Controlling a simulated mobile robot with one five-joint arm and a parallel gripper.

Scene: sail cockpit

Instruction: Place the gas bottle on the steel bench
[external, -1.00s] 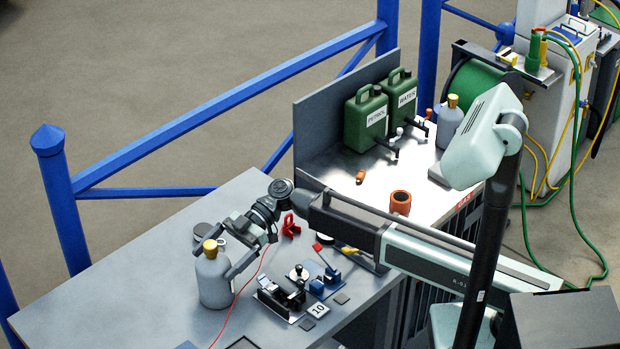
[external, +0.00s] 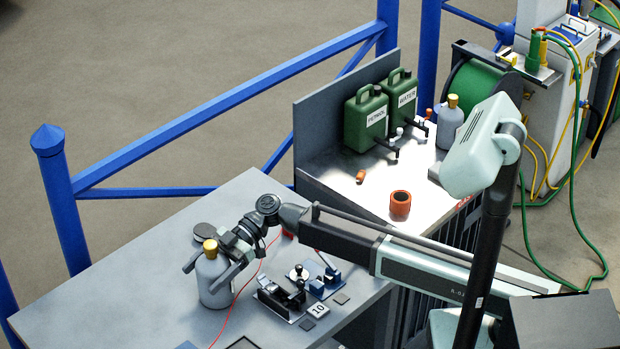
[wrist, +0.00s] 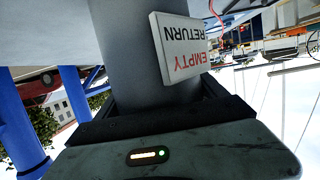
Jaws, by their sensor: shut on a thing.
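A grey gas bottle (external: 213,285) with a yellow cap is upright on the grey table (external: 120,290) at the left. My gripper (external: 207,272) is shut on the bottle's upper body, a finger on each side. In the wrist view the grey bottle (wrist: 125,45) fills the space between the jaws, and a white tag reading "EMPTY RETURN" (wrist: 180,48) is on it. The shiny steel bench (external: 345,185) is at the back right. A second grey bottle (external: 449,128) with a yellow cap stands on its far right side.
Green petrol (external: 365,120) and water (external: 401,97) cans stand along the bench's back panel. An orange cup (external: 400,204) is near its front edge. Small clamps and blocks (external: 282,297) lie right of the held bottle. A thin red cable (external: 240,292) crosses the table. The bench's middle is mostly clear.

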